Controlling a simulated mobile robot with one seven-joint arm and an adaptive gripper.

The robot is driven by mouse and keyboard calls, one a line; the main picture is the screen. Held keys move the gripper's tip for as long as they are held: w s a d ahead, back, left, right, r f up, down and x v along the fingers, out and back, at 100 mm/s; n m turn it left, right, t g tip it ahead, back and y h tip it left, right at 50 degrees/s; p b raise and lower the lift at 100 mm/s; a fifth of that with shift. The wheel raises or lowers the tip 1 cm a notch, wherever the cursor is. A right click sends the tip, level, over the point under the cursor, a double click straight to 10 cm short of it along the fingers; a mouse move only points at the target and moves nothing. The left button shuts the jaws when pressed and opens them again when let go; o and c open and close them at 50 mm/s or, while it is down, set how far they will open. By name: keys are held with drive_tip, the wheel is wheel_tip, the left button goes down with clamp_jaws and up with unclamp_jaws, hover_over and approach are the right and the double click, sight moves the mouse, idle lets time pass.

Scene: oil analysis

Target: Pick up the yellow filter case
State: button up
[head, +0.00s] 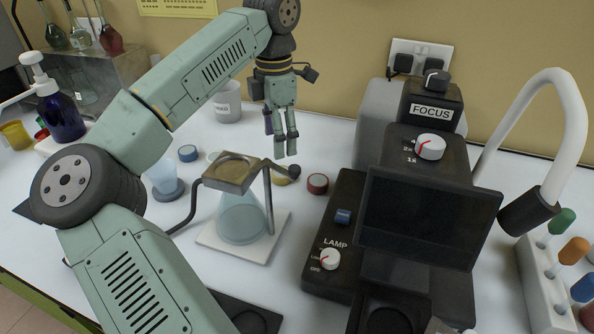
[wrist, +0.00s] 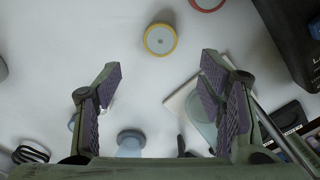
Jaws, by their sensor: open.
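The yellow filter case (wrist: 160,40) is a small round disc with a pale top, lying flat on the white table. In the wrist view it is just beyond my fingertips, roughly centred between them. In the head view only a bit of the yellow case (head: 281,180) shows, below my fingertips and partly hidden by the stand's dark knob. My gripper (head: 286,147) points down above the table, open and empty. In the wrist view my gripper (wrist: 161,66) has its two purple-padded fingers wide apart, touching nothing.
A red case (head: 317,183) lies right of the yellow one, and a blue case (head: 187,153) lies to the left. A metal stand (head: 232,170) over a glass flask (head: 242,218) is in front. A black microscope (head: 412,205) stands on the right, and a beaker (head: 228,103) behind.

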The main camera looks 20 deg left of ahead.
sight(277, 179)
wheel_tip(277, 179, down, 3)
drive_tip(key=shift+f+p, duration=0.2)
drive_tip(key=shift+p, duration=0.1)
drive_tip(key=shift+w+d+f+p, duration=0.15)
drive_tip(key=shift+f+p, duration=0.5)
drive_tip(key=shift+f, duration=0.75)
drive_tip(key=shift+w+d+f+p, duration=0.1)
drive_tip(key=shift+f+p, duration=0.5)
drive_tip(key=shift+f, duration=0.75)
drive_tip(key=shift+c, duration=0.4)
drive_tip(key=c, duration=1)
